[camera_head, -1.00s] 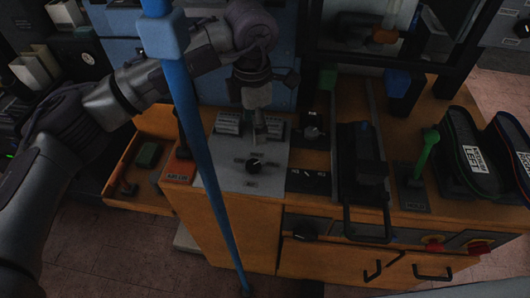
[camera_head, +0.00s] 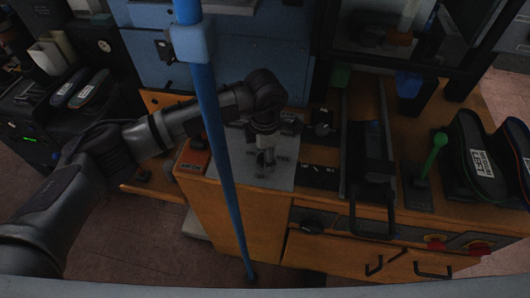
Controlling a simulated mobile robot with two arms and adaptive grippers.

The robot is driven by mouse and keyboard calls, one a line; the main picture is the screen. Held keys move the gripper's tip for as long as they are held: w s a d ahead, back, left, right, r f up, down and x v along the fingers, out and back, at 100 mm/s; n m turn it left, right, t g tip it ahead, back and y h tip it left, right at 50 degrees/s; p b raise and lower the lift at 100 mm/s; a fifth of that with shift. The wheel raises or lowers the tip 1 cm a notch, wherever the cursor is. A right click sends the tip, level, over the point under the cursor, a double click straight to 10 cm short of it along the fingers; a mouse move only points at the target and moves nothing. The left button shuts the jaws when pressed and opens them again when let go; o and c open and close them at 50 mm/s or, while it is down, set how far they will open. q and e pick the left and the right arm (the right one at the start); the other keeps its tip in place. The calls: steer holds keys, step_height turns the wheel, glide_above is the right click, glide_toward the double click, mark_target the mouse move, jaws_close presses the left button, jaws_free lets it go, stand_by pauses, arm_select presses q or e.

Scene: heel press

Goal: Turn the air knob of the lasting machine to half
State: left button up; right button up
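The grey panel plate (camera_head: 283,180) with the air knob lies on the orange machine top in the head view. My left gripper (camera_head: 266,162) points down over this plate, at the place of the black air knob. The gripper and its shadow hide the knob, so its pointer cannot be read. I cannot tell whether the fingers touch the knob or how far apart they are. My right gripper is not in view.
A blue pole (camera_head: 221,150) stands in front of my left arm. Right of the plate are a smaller black knob (camera_head: 322,129), a black clamp-like fixture (camera_head: 371,165) and a green lever (camera_head: 433,155). Dark shoe soles (camera_head: 477,160) stand at the far right.

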arm_select(q)
steer(key=shift+c, duration=0.2)
steer(key=c, duration=1.1)
steer(key=shift+f+n+b, duration=0.1)
steer(key=shift+n+b, duration=0.4)
steer(key=shift+b, duration=0.05)
steer(key=n+b, duration=0.2)
steer(key=n, duration=0.1)
steer(key=n+b, duration=0.3)
steer(key=n, duration=0.1)
steer(key=shift+n+b, duration=0.4)
steer(key=shift+n, duration=0.4)
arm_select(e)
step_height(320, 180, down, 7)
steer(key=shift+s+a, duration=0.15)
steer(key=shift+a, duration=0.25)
